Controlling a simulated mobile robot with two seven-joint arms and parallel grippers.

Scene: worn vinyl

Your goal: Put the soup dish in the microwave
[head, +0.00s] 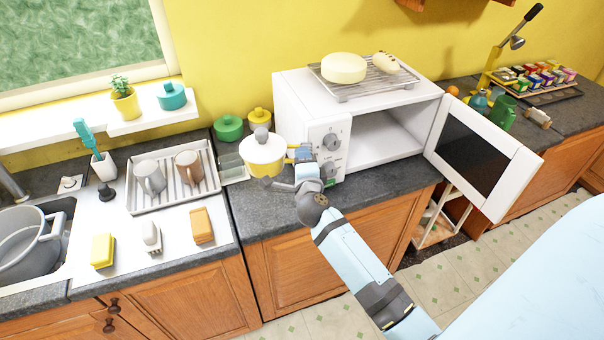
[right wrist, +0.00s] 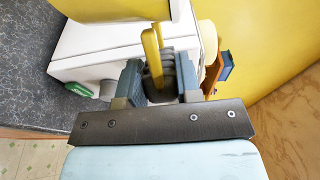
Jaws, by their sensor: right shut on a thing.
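My right gripper (head: 298,164) is shut on the dish's handle. In the right wrist view the yellow handle (right wrist: 152,58) stands between the fingers of the right gripper (right wrist: 160,82). The microwave door (head: 475,155) is swung wide open to the right, and the visible cavity (head: 380,137) looks empty. My left gripper is not in view.
A rack (head: 355,84) with bread-like items lies on top of the microwave. A dish rack (head: 172,182) with two mugs is left. Green (head: 228,128) and yellow (head: 259,116) lidded pots stand behind the dish. The dark counter (head: 375,182) before the microwave is clear.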

